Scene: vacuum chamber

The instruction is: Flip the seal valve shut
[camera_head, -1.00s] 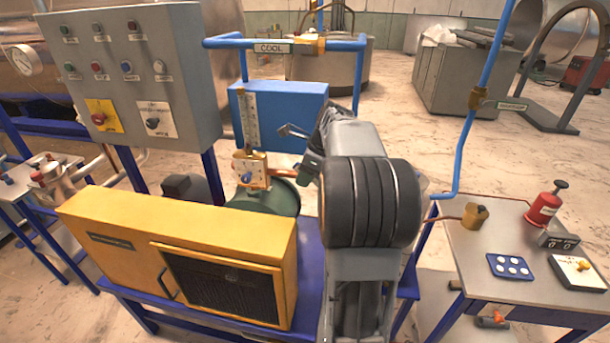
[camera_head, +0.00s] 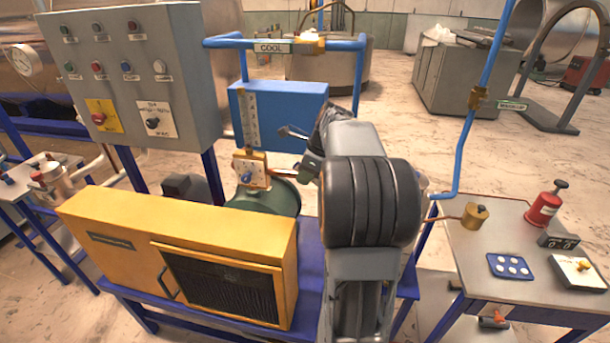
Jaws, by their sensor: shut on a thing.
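A short copper-coloured stem runs from this fitting to my gripper. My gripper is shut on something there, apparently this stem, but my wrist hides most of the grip. No label naming the seal valve is readable, so I cannot tell for certain that this fitting is it.
A yellow cabinet (camera_head: 180,250) stands in front, with a green rounded vessel (camera_head: 262,198) behind it. A grey control panel (camera_head: 130,75) is at the left. Blue pipes (camera_head: 228,42) cross above a blue box (camera_head: 290,105). A side table (camera_head: 480,250) stands at the right.

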